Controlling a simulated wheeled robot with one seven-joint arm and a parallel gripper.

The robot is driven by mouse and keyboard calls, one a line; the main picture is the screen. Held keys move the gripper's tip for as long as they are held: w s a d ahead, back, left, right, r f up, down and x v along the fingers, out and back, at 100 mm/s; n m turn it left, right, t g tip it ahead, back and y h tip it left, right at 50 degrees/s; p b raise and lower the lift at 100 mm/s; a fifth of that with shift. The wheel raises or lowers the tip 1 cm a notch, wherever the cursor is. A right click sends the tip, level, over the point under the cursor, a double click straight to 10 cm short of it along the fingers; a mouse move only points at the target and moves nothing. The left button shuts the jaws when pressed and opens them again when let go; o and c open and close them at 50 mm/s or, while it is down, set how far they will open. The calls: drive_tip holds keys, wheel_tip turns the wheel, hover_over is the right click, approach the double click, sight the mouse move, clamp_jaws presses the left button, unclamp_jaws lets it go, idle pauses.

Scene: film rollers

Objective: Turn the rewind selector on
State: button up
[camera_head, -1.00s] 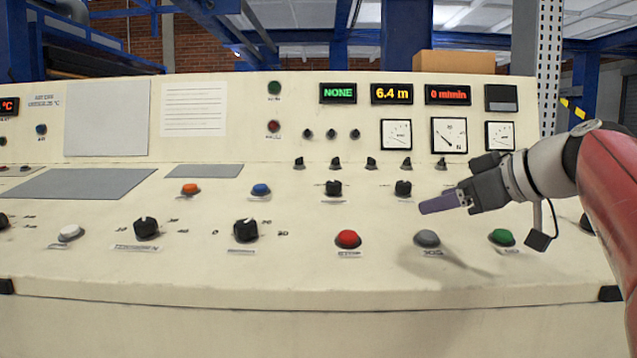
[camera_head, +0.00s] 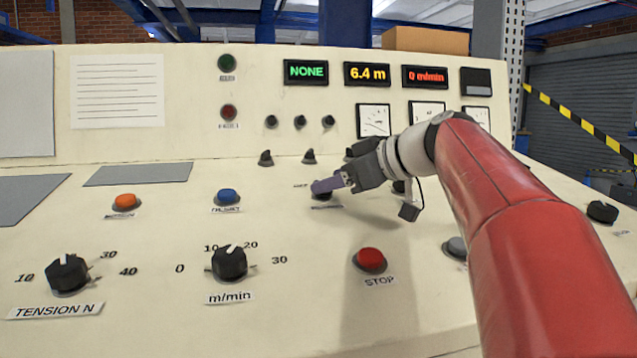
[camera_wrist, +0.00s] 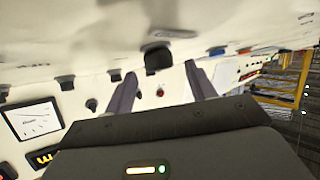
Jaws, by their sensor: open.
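My gripper (camera_head: 322,186) has purple fingers and hangs over the middle of the sloping panel, pointing left. In the head view its fingertips overlap a black selector knob (camera_head: 323,196), which is partly hidden behind them. In the wrist view the two fingers stand apart with nothing held, and a black knob (camera_wrist: 157,58) shows just beyond the gap between them (camera_wrist: 160,88). I cannot tell whether the fingers touch it. Another black knob (camera_head: 399,187) is partly hidden below my wrist. The small labels by these knobs are unreadable, so I cannot tell which is the rewind selector.
A blue button (camera_head: 228,196) and an orange button (camera_head: 125,202) lie left of the gripper. A red STOP button (camera_head: 370,260) and the m/min knob (camera_head: 229,263) are nearer. Small black switches (camera_head: 309,156) line the panel behind. The display (camera_head: 306,72) reads NONE.

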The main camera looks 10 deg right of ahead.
drive_tip(key=shift+x, duration=1.7)
drive_tip(key=shift+c, duration=0.2)
drive_tip(key=c, duration=0.9)
